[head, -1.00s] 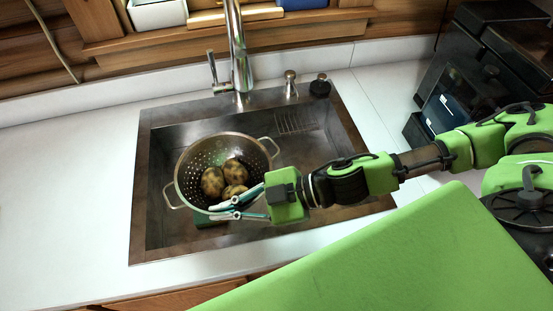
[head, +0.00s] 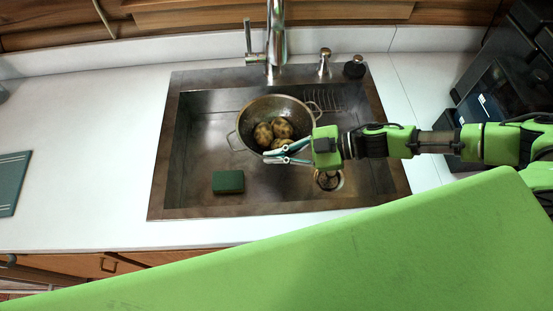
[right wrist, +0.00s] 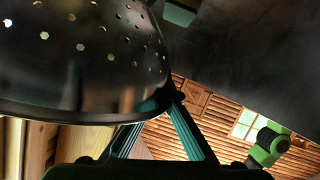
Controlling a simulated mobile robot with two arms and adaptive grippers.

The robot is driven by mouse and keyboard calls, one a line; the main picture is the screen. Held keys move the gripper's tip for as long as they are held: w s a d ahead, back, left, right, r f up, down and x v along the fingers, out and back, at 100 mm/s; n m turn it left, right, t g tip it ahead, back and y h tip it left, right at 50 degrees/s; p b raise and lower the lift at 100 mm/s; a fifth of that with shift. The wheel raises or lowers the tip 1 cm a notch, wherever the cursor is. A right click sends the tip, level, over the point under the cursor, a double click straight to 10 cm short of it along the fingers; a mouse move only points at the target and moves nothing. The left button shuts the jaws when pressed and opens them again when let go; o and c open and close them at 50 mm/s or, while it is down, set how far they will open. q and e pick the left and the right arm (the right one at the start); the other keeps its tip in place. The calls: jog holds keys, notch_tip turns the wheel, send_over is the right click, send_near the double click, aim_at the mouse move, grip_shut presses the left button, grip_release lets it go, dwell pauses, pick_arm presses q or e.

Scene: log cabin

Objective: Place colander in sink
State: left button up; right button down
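The metal colander (head: 268,108) is within the outline of the sink (head: 160,195), toward its middle and back, holding several brown potatoes (head: 263,135). My right gripper (head: 276,156) is closed on the colander's near right rim or handle. In the right wrist view, the perforated colander wall (right wrist: 85,50) fills the upper left, and the fingers (right wrist: 165,118) meet at its edge. Whether the colander touches the sink floor cannot be told. My left gripper is not in view.
A green sponge (head: 228,182) lies on the sink floor, front left. The drain (head: 328,180) is right of centre. The faucet (head: 276,45) stands behind. A wire rack (head: 325,98) shows at the back right. The left counter is mostly clear, with a green board (head: 10,180).

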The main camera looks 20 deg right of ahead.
jog(key=shift+w+d+f, duration=0.2)
jog(key=shift+w+f, duration=0.15)
jog(key=shift+f, duration=0.1)
jog(key=shift+w+d+f, duration=0.2)
jog(key=shift+w+f, duration=0.1)
jog(key=shift+f, duration=0.15)
jog(key=shift+f+p, duration=0.4)
jog(key=shift+f, duration=0.95)
jog(key=shift+f, duration=0.3)
jog(key=c, duration=2.3)
grip_release()
jog(key=shift+s, duration=0.1)
jog(key=shift+c, duration=0.2)
jog(key=shift+o, duration=0.3)
